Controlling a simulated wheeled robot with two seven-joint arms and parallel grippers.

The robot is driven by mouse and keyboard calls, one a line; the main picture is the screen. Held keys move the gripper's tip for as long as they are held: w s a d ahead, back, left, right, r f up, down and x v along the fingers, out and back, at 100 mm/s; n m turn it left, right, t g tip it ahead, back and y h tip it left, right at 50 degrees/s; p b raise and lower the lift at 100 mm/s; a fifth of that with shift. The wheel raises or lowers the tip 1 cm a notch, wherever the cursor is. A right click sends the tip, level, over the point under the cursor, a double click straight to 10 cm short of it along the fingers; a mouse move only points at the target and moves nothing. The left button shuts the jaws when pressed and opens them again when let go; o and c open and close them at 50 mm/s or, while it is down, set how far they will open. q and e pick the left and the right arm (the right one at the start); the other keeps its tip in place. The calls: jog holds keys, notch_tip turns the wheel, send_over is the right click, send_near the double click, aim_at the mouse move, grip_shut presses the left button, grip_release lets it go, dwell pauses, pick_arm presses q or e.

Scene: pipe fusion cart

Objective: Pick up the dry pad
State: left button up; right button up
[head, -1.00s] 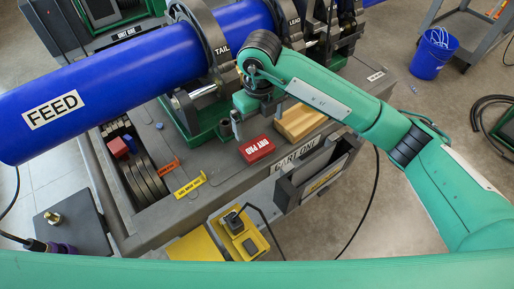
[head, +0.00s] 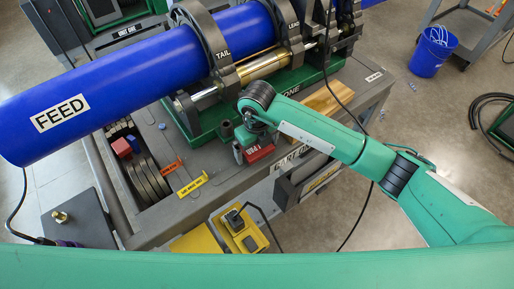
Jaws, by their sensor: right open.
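The dry pad (head: 262,154) is a small red block with white lettering. It lies on the grey cart top near its front edge, partly hidden by my right gripper. My right gripper (head: 240,153) is open and points down at the left end of the pad. Its fingertips are small and partly covered by the wrist, so I cannot tell whether they touch the pad or straddle it. My left gripper is not in view.
A wooden block (head: 326,101) lies right of the pad, partly behind my arm. The green-based fusion machine with its blue FEED pipe (head: 130,85) stands behind. A yellow box (head: 240,235) sits below the front edge.

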aim_at(257, 147)
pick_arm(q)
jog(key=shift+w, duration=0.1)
pick_arm(e)
jog(key=c, duration=0.9)
pick_arm(q)
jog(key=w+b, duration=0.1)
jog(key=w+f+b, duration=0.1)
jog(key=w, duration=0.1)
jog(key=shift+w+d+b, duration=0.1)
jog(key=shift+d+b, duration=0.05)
jog(key=shift+b, duration=0.2)
pick_arm(e)
notch_tip(257, 147, up, 20)
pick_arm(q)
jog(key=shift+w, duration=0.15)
pick_arm(e)
jog(key=shift+o, duration=0.8)
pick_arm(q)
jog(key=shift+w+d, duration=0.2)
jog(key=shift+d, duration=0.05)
pick_arm(e)
jog(key=shift+c, duration=0.4)
